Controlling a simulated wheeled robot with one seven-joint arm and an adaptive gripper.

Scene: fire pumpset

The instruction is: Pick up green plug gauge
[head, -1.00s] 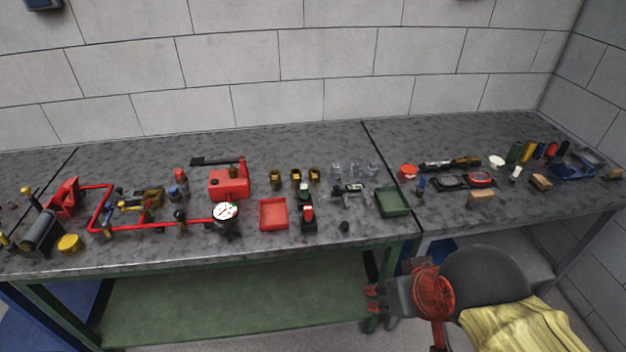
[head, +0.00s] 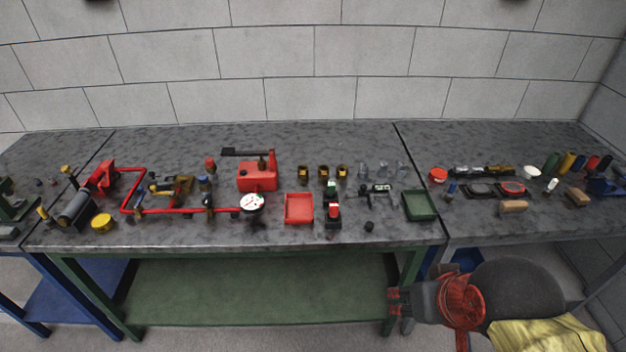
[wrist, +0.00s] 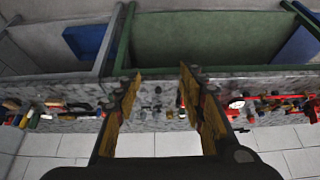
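A small green-topped piece (head: 331,187), which looks like the green plug gauge, stands upright on the bench. It is just behind a red-topped piece on a black base (head: 333,211), between the red and green trays. My gripper (head: 393,301) is low in front of the bench edge, below and to the right of the gauge, well apart from it. In the wrist view my gripper (wrist: 160,74) has its two fingers spread wide with nothing between them. The gauge is too small to make out there.
A red tray (head: 299,209) is left of the gauge and a green tray (head: 420,206) is right. Brass fittings (head: 323,172) stand behind. A pressure gauge on red piping (head: 253,203) is farther left. The green lower shelf (head: 260,297) is bare.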

